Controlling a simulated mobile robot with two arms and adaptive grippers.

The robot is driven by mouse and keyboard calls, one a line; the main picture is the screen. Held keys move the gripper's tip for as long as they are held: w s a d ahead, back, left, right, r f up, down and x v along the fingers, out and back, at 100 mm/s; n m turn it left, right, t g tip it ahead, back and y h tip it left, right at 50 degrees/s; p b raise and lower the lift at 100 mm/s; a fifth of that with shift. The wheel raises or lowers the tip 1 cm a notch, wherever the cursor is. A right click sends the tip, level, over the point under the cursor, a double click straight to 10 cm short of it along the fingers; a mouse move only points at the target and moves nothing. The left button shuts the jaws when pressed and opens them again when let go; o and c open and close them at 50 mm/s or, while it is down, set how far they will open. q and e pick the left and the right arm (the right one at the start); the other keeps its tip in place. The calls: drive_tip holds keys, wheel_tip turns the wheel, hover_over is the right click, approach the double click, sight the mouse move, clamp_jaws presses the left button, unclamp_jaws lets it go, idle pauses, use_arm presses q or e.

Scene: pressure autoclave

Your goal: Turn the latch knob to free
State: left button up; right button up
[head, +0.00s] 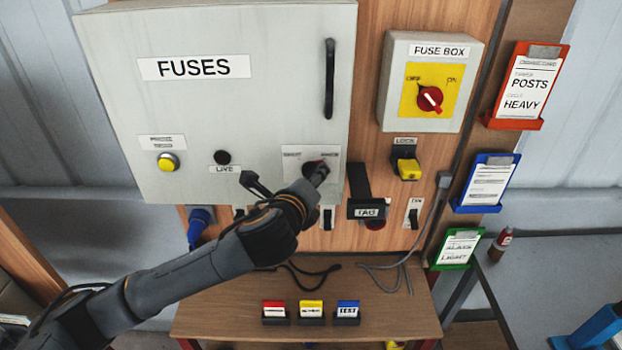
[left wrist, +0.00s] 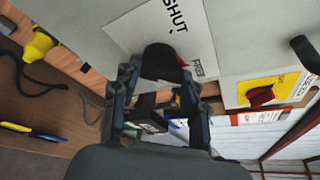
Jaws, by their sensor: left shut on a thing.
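The latch knob (left wrist: 160,62) is black with a little red beside it. It sits on a white plate (left wrist: 195,30) marked SHUT and, it seems, FREE, at the lower right of the grey FUSES cabinet door (head: 210,110). My left gripper (head: 318,172) reaches up to it from the lower left. In the left wrist view, the fingers (left wrist: 158,88) are closed on the knob from both sides. The fingers partly hide the knob, and I cannot tell which mark it points to. The FUSES door looks closed. My right gripper is not in view.
A vertical black handle (head: 329,78) is on the door's right side. The fuse box (head: 435,50) with a red rotary switch (head: 430,98) is to the right. A black TAG piece (head: 366,210) is close beside my gripper. Small colored blocks (head: 311,312) stand on the shelf below.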

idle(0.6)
use_arm(q)
drive_tip(key=o, duration=1)
drive_tip(key=shift+o, duration=0.7)
drive_tip(key=shift+w+d, duration=0.1)
drive_tip(key=v, duration=1.2)
drive_tip(key=shift+d, duration=0.1)
